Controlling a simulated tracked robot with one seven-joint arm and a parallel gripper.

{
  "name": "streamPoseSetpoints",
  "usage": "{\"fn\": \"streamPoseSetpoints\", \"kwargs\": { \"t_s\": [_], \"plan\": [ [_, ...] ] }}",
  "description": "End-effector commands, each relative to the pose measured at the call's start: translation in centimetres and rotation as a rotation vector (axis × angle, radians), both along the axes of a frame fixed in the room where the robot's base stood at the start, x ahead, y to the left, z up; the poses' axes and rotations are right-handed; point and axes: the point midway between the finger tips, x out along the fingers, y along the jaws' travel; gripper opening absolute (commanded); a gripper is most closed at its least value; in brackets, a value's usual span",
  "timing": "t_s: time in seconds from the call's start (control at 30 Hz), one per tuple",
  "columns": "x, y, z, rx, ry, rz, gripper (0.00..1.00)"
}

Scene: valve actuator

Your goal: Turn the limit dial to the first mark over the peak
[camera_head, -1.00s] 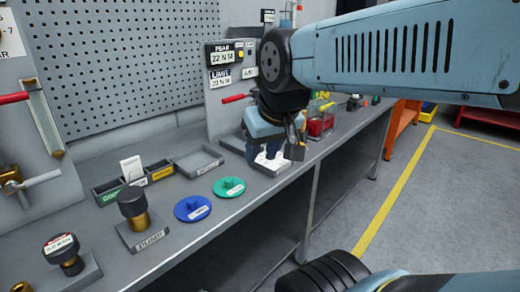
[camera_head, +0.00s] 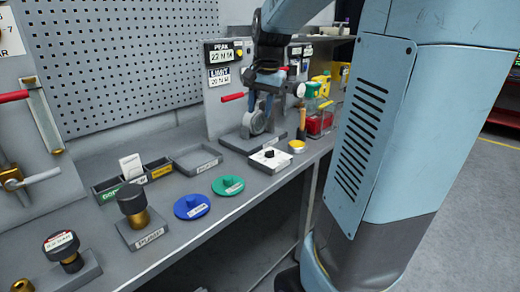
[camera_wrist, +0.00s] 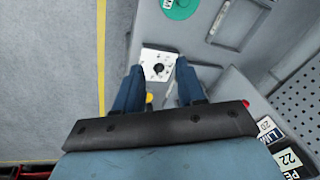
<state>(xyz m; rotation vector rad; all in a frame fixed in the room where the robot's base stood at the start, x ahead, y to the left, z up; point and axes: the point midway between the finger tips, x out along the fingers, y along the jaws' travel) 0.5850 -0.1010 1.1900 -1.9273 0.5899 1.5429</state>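The limit dial (camera_head: 269,153) is a small black knob on a white square plate near the bench's front edge. It also shows in the wrist view, where the plate and knob (camera_wrist: 159,68) appear between my fingertips. In the wrist view my gripper (camera_wrist: 159,66) is open with nothing held. The peak display (camera_head: 222,56) reads 22 N M and the limit display (camera_head: 219,78) reads 20 N M. The dial's marks are too small to read.
A grey round fixture (camera_head: 254,123) stands behind the dial, partly hidden by my fingers. A yellow-topped round piece (camera_head: 297,147) is right of the plate. Green (camera_head: 228,185) and blue (camera_head: 192,207) discs lie to the left. A red-handled lever (camera_head: 233,97) sticks out from the panel.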

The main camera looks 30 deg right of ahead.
Motion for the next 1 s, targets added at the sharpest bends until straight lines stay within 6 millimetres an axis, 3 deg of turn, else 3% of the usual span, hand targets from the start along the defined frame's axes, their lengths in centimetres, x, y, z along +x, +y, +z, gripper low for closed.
{"fn": "streamPoseSetpoints", "kwargs": {
  "t_s": [0.2,0.5,0.7,1.0],
  "plan": [
    [6.0,-4.0,-2.5,0.039,0.088,-0.222,0.39],
    [12.5,-9.4,-7.2,0.055,0.187,-0.504,0.39],
    [14.6,-11.5,-9.3,0.053,0.223,-0.611,0.39],
    [15.2,-11.9,-11.5,0.052,0.232,-0.64,0.39]
  ]
}}
